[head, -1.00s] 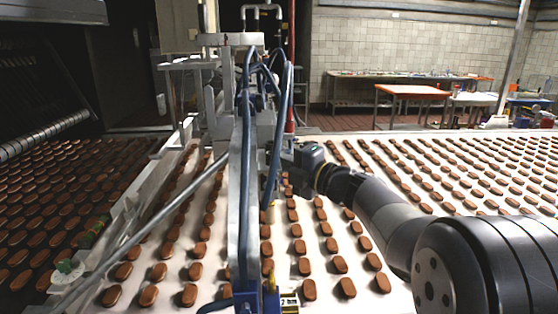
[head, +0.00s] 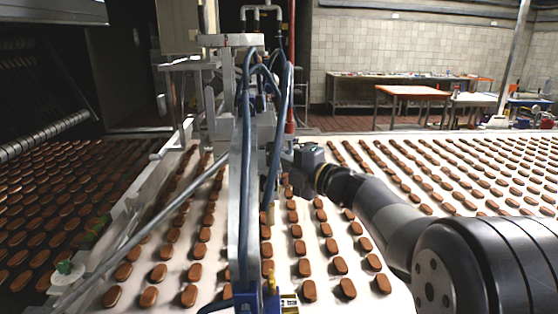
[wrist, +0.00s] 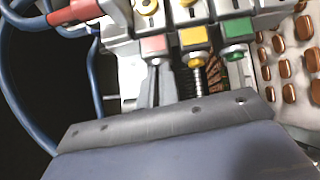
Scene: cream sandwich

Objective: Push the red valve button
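The red valve button (wrist: 154,45) shows in the wrist view on the front of a grey valve block, left of a yellow button (wrist: 192,36) and a green button (wrist: 236,27). My gripper (wrist: 165,118) shows as a dark grey edge across the lower part of the wrist view, below the buttons. A visible gap separates it from the red button in the picture. Its fingers cannot be made out. In the head view my gripper (head: 305,160) is by the metal frame, partly hidden by hoses. The red button cannot be made out there.
Blue hoses (head: 282,140) and a metal frame (head: 240,200) stand beside my arm. A white conveyor (head: 215,270) with many brown biscuits lies below. A red cylindrical part (wrist: 75,12) is at the wrist view's upper left. Tables (head: 410,92) stand far behind.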

